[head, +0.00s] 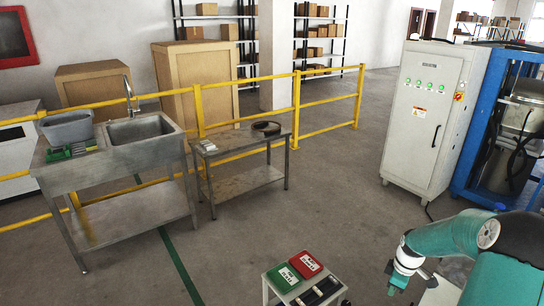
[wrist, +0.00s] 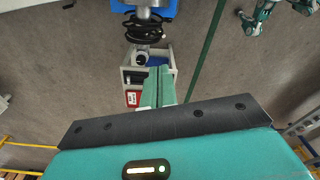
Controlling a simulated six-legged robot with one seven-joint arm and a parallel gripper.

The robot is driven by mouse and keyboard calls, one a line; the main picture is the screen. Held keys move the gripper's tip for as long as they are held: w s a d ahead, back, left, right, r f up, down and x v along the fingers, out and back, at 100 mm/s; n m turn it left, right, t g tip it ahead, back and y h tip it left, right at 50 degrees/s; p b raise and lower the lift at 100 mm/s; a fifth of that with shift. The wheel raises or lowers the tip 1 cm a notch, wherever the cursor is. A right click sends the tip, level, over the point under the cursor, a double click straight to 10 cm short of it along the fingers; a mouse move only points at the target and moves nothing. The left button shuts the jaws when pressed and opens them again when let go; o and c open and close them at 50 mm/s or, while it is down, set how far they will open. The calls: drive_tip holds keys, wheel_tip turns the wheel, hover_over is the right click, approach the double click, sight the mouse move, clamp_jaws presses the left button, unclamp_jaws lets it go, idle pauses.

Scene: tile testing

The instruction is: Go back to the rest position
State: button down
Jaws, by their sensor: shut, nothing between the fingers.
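My gripper (head: 395,289) hangs at the end of my teal and white arm at the lower right of the head view. It points down and holds nothing. In the wrist view its pale green fingers (wrist: 160,72) lie together, shut, in front of a small cart. My arm is bent beside my body, to the right of the small cart (head: 338,294) in the head view. The cart carries a red box (head: 306,264) and a green box (head: 284,278). The gripper is apart from both boxes.
A metal sink table (head: 115,160) and a low metal table (head: 245,178) stand at the left by a yellow railing (head: 330,96). A white control cabinet (head: 425,120) and a blue frame (head: 495,110) stand at the right. The middle floor is clear.

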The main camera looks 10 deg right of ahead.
drive_tip(key=s+a+r+m+t+h, duration=0.1)
drive_tip(key=s+a+r+m, duration=0.1)
drive_tip(key=a+r, duration=0.8)
drive_tip(key=s+a+r+m+t+h, duration=0.1)
drive_tip(key=s+a+r+m+h, duration=0.15)
drive_tip(key=a+r, duration=0.75)
drive_tip(key=s+a+r+m+t+y, duration=0.1)
drive_tip(key=s+a+r+m, duration=0.1)
drive_tip(key=s+a+r, duration=0.3)
drive_tip(key=s+a+r+m+t+y, duration=0.2)
drive_tip(key=s+a+r, duration=0.3)
drive_tip(key=s, duration=0.5)
drive_tip(key=shift+s+a+r+m, duration=0.2)
drive_tip(key=shift+s+r+m, duration=0.2)
drive_tip(key=shift+r, duration=0.1)
drive_tip(key=shift+d, duration=0.2)
